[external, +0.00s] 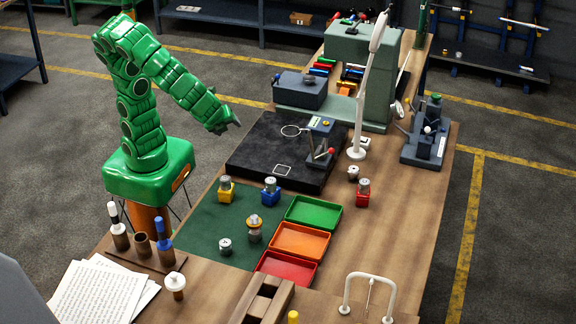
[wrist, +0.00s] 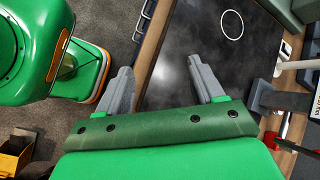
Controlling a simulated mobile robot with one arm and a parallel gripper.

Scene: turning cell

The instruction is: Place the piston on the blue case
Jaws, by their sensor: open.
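A small blue case (external: 271,196) stands on the green mat, with a silver round part showing on top of it. Which part is the piston I cannot tell for sure. A short silver cylinder (external: 225,246) stands at the front of the mat, and a silver part with a yellowish top (external: 254,228) stands to its right. My gripper (external: 232,122) is raised, left of the black plate and well apart from the blue case. In the wrist view its two fingers (wrist: 164,86) are spread, with nothing between them. No case shows in the wrist view.
A yellow case (external: 226,196) stands left of the blue one; a red case (external: 362,200) stands farther right. Green (external: 313,213), orange (external: 299,240) and red (external: 286,268) trays line the mat's right side. The black plate (external: 262,150) carries a stand (external: 320,150). A tall white lamp (external: 366,90) rises behind.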

